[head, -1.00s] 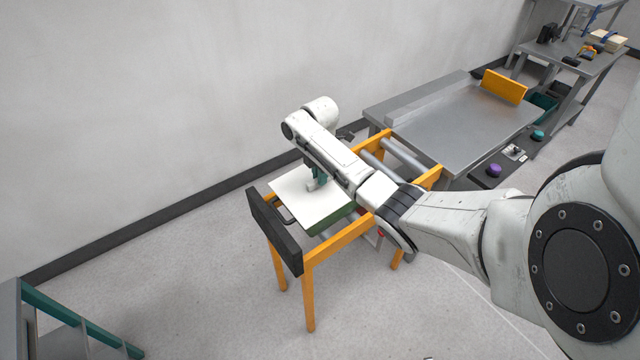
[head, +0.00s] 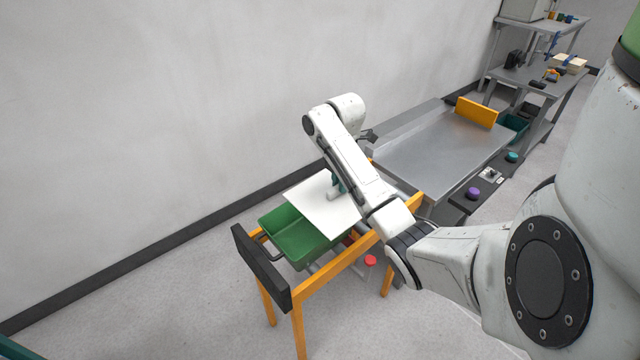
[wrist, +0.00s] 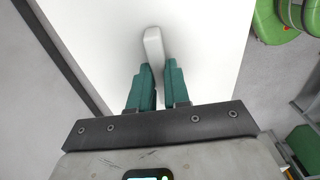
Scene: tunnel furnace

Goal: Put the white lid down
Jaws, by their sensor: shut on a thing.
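The white lid (head: 315,203) is a flat square plate with a small pale bar handle (wrist: 153,45) on top. My gripper (head: 338,188) is shut on that handle, its teal fingers on either side of it in the wrist view (wrist: 159,80). The lid is off to the right of the open green bin (head: 291,240) and seems to overlap its far right part. The bin sits in the yellow-framed roller stand and looks empty where it shows. What lies beneath the lid is hidden.
The yellow stand (head: 338,267) has a dark end plate (head: 259,268) at its near left. A grey metal table (head: 440,150) with a yellow block (head: 477,112) stands beyond. Purple (head: 473,193) and red (head: 370,260) buttons show at the right. A plain wall runs behind.

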